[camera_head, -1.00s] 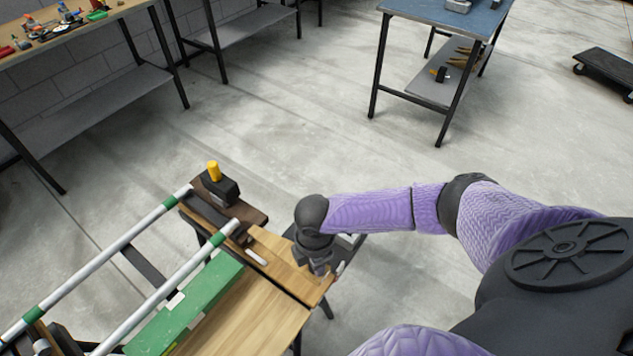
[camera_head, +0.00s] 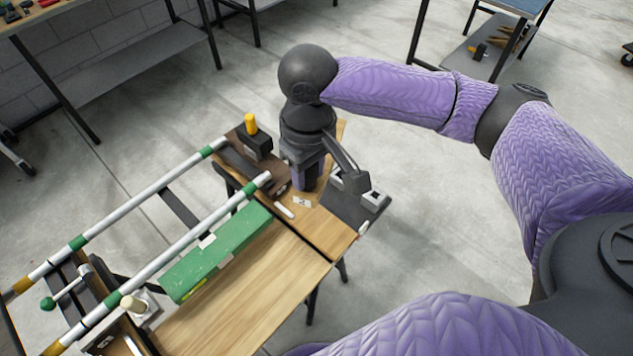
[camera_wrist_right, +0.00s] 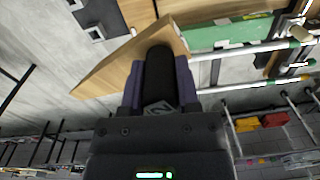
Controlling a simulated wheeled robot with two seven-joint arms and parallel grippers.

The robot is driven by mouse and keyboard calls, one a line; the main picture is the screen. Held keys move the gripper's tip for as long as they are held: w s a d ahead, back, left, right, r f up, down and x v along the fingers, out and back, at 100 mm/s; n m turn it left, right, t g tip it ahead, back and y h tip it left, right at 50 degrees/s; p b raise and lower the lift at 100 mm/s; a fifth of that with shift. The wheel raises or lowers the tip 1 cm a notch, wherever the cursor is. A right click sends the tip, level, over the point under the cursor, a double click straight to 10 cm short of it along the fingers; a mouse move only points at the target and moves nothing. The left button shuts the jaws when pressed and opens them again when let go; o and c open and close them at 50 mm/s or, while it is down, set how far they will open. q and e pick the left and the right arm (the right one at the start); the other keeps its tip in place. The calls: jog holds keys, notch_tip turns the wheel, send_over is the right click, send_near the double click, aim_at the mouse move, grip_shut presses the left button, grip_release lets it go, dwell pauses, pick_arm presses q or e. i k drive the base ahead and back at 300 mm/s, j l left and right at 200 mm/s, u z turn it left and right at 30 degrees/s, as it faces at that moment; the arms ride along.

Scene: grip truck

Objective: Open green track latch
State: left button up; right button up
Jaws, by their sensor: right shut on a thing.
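A track of two white rails (camera_head: 190,228) with green bands runs diagonally over the wooden bench; the rails also show in the wrist view (camera_wrist_right: 250,48). A lever with a green knob (camera_head: 48,303) sits at its near left end; I cannot tell whether it is the named latch. My right gripper (camera_head: 306,180) points down at the far right end of the bench, well away from that lever. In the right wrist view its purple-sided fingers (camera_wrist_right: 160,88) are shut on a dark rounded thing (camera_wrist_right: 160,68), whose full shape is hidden. My left gripper is not in view.
A green block (camera_head: 215,258) lies beside the near rail. A black box with a yellow knob (camera_head: 251,124) stands just left of my right gripper. The bench's near wooden top (camera_head: 235,305) is clear.

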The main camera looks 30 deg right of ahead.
aim_at(86, 272)
jog(key=k+j+z, duration=0.25)
jog(key=k+j, duration=0.15)
jog(key=j, duration=0.25)
jog(key=k+j+z, duration=0.3)
jog(key=k+j, duration=0.15)
jog(key=j, duration=0.15)
